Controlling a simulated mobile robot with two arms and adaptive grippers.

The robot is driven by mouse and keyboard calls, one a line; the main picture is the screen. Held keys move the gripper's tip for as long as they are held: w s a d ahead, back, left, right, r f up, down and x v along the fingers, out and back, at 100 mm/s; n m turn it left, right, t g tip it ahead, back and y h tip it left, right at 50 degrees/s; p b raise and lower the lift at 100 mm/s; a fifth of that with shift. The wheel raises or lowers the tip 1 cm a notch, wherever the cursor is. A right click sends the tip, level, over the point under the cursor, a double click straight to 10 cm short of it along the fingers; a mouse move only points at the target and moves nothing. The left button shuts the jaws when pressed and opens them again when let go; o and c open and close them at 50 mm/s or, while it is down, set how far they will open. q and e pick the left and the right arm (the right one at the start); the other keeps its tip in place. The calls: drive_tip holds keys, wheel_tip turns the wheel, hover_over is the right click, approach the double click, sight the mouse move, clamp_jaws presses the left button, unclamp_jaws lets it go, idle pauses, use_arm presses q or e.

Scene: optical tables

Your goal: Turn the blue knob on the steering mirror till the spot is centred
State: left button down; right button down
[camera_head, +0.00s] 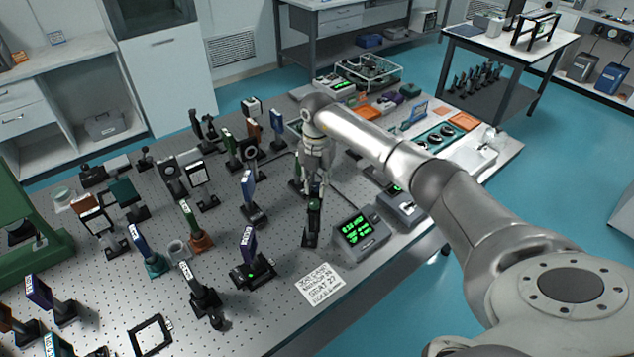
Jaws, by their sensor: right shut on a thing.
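My right gripper (316,188) points down near the middle of the optical table (110,270), at the top of a dark upright mount (311,226), which I take to be the steering mirror. Its fingers are shut at the mount's upper end. The blue knob itself is hidden or too small to make out there. A display box (361,234) with lit green digits stands just right of the mount; its figures are too small to read. I cannot make out the light spot. My left gripper is not in view.
Several post-mounted optics crowd the table, including a blue plate mount (250,192) left of the gripper and another mount (250,262) in front. A second box (400,206) stands behind the display. A printed card (320,284) lies near the front edge. Trays (440,137) lie at the right.

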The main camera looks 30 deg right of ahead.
drive_tip(key=shift+d+f+n+b, duration=0.1)
drive_tip(key=shift+n+b, duration=1.25)
drive_tip(key=shift+n, duration=0.05)
drive_tip(key=n+b, duration=0.2)
drive_tip(key=n, duration=0.1)
drive_tip(key=shift+b, duration=0.35)
drive_tip(key=n+b, duration=0.2)
drive_tip(key=n, duration=0.3)
drive_tip(key=shift+b, duration=0.3)
drive_tip(key=shift+n+b, duration=0.7)
drive_tip(key=shift+n, duration=1.1)
drive_tip(key=shift+r, duration=0.2)
drive_tip(key=c, duration=1.2)
unclamp_jaws()
drive_tip(key=shift+c, duration=0.2)
wheel_tip(320, 180, up, 12)
